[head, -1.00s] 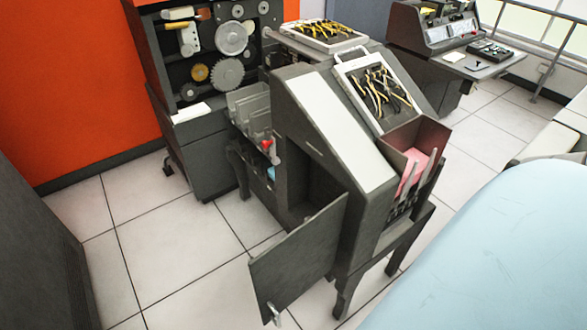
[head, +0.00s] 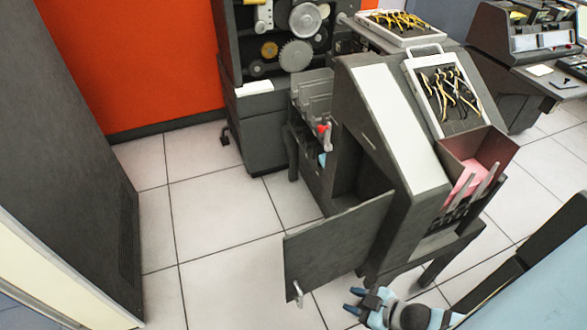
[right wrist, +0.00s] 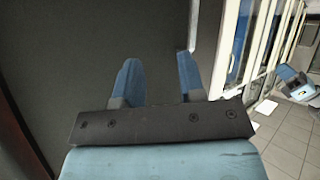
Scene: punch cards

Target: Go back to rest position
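My right gripper (head: 356,301) is at the bottom of the head view, in front of the open dark door of the card machine. Its two blue fingers are apart with nothing between them. The right wrist view also shows this gripper (right wrist: 160,82) open and empty, with a plain dark surface beyond it.
The dark card machine (head: 392,125) has its door (head: 338,245) swung out low. A pink card stack (head: 468,186) sits in its bin, and a tray of pliers (head: 450,95) lies on top. A dark cabinet (head: 65,125) stands at left. Tiled floor (head: 215,225) is clear between them.

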